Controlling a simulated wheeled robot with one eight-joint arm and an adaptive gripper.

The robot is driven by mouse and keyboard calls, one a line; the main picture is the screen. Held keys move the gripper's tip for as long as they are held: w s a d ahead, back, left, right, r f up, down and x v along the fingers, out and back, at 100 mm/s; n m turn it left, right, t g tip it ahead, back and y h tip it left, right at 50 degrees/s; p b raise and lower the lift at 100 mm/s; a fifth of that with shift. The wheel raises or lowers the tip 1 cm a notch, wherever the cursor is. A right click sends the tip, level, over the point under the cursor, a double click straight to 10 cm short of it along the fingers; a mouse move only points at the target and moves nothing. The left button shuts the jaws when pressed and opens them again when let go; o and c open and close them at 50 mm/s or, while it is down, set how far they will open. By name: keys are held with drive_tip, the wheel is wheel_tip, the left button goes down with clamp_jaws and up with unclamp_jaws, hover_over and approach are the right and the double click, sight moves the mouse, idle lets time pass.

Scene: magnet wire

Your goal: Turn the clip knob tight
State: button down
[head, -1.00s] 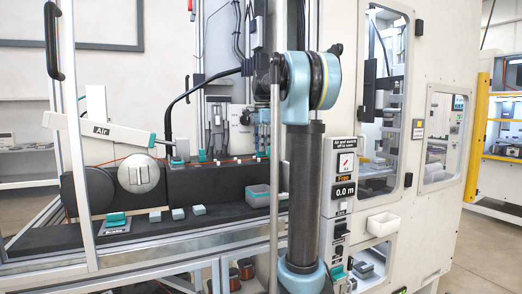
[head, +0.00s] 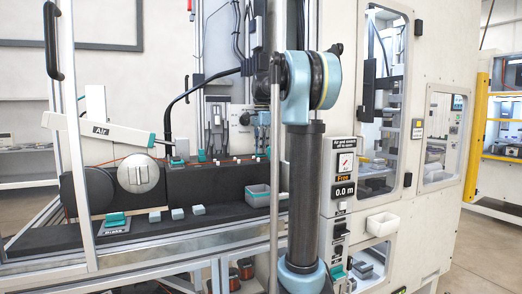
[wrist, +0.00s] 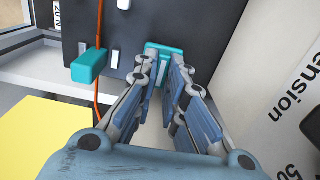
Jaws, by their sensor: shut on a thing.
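A teal knob (wrist: 163,48) sits on the dark grey panel at the top centre of the wrist view. My gripper (wrist: 164,60) reaches up to it, with one blue-grey finger on each side and the knob between the tips. The fingertips hide part of the knob, so its exact turn angle cannot be told. A second teal block (wrist: 89,65) stands to the left, with an orange wire (wrist: 98,25) running past it. In the head view my gripper (head: 263,120) points down at the back of the machine, small and partly behind my arm and a post.
A yellow surface (wrist: 40,135) lies at the lower left of the wrist view, and a white panel with lettering (wrist: 285,75) stands close on the right. The head view shows a grey bin (head: 258,198), small grey blocks (head: 177,214) and a round silver hub (head: 138,174).

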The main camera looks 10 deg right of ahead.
drive_tip(key=shift+w, duration=0.1)
drive_tip(key=n, duration=0.4)
drive_tip(key=shift+w+n, duration=0.1)
drive_tip(key=shift+n, duration=0.3)
drive_tip(key=n, duration=0.4)
drive_tip(key=shift+a+n, duration=0.1)
drive_tip(key=shift+n, duration=0.2)
drive_tip(key=n, duration=0.4)
drive_tip(key=shift+a, duration=0.1)
drive_tip(key=shift+n, duration=2.1)
drive_tip(key=c, duration=1.7)
unclamp_jaws()
drive_tip(key=shift+o, duration=0.2)
